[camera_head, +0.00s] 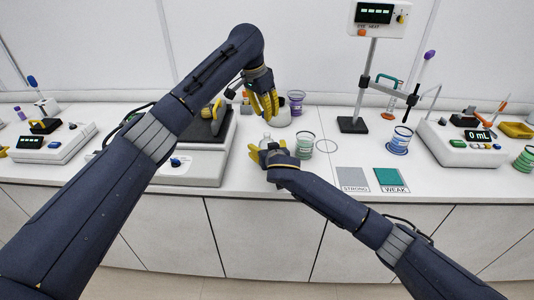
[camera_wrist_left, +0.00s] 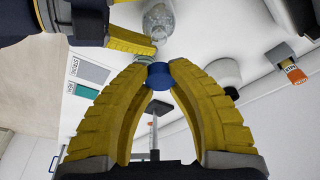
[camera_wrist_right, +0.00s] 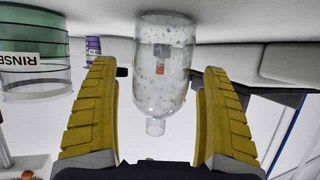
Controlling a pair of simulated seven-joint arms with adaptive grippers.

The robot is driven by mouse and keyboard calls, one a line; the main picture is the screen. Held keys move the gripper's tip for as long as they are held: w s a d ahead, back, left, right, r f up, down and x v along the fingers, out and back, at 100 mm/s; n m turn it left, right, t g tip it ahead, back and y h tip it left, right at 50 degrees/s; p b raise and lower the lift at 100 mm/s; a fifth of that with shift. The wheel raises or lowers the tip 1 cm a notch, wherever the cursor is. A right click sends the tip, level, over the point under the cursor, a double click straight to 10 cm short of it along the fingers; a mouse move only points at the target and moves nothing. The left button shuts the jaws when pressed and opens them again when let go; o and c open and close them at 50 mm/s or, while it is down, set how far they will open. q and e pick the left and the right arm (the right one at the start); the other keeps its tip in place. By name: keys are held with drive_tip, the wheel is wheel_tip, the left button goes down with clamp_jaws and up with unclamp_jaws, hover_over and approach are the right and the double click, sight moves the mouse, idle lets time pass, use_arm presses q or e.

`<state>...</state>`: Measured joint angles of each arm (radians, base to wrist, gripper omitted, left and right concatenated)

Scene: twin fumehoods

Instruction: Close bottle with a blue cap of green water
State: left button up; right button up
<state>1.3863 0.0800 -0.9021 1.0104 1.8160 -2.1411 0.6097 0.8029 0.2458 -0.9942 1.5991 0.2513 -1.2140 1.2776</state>
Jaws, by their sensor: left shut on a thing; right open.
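My left gripper (camera_head: 266,104) is shut on a blue cap (camera_wrist_left: 159,76), with the cap between its fingertips in the left wrist view. It is above the table, higher than the bottle. A clear bottle (camera_wrist_right: 163,75) with an uncapped neck stands between the fingers of my right gripper (camera_wrist_right: 160,105) in the right wrist view. That gripper is open, with a gap on each side of the bottle. The bottle also shows in the left wrist view (camera_wrist_left: 158,22), and partly behind the right gripper in the head view. I cannot make out green water in it.
A beaker labelled RINSE (camera_wrist_right: 33,65) with a green band stands close beside the bottle. A purple-topped container (camera_head: 296,100) is behind. STRONG (camera_head: 353,180) and WEAK (camera_head: 392,180) mats lie right of the bottle. A balance (camera_head: 190,165) stands at left.

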sight(267, 134)
drive_tip(key=shift+w, duration=0.25)
drive_tip(key=shift+c, duration=0.3)
drive_tip(key=c, duration=1.6)
use_arm(q)
drive_tip(key=shift+f, duration=2.5)
use_arm(e)
drive_tip(key=shift+f, duration=0.1)
use_arm(q)
drive_tip(key=shift+f, duration=0.15)
drive_tip(key=shift+f, duration=0.75)
drive_tip(key=shift+f, duration=0.5)
use_arm(e)
clamp_jaws()
